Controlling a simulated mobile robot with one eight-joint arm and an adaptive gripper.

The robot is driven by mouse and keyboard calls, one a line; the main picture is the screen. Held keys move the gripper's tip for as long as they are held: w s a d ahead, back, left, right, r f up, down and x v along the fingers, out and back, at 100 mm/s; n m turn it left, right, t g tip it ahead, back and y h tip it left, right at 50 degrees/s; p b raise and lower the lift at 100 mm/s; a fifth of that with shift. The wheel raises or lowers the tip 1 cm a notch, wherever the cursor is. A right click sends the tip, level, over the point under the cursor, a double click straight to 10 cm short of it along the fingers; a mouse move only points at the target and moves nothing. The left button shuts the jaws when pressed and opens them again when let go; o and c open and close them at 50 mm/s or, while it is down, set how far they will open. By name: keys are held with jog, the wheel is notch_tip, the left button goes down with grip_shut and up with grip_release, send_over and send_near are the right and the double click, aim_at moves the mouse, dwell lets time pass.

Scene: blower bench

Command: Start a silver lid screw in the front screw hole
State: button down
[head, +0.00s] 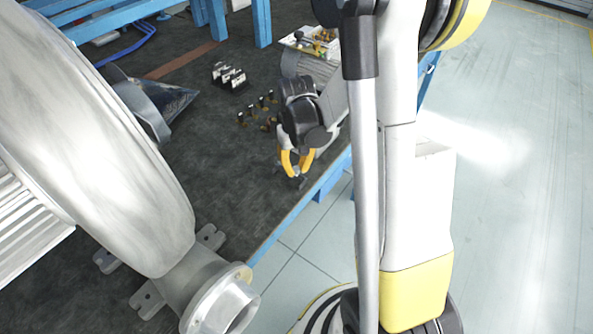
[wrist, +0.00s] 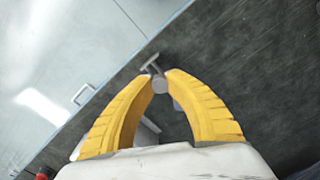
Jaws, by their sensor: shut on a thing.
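My gripper (head: 295,174) is low over the bench near its right edge, with its yellow fingers pointing down. In the wrist view my gripper (wrist: 160,78) is shut on a small round silver-grey piece, which looks like a silver lid screw (wrist: 160,86). A grey T-shaped bit (wrist: 150,64) shows just beyond the fingertips; I cannot tell whether it belongs to the held piece. A small dark grey thing (head: 298,184) shows under the fingertips in the head view. I cannot make out the front screw hole.
A large grey blower housing (head: 100,130) fills the left, with its flanged outlet (head: 225,300) at the front. A black holder with silver pieces (head: 230,77) and several small black-and-brass parts (head: 258,112) stand behind my gripper. The dark bench top (head: 225,160) is clear in the middle.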

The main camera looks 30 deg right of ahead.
aim_at(296, 168)
jog(key=shift+r+p, duration=1.25)
jog(key=shift+r, duration=0.75)
jog(key=shift+a, duration=0.1)
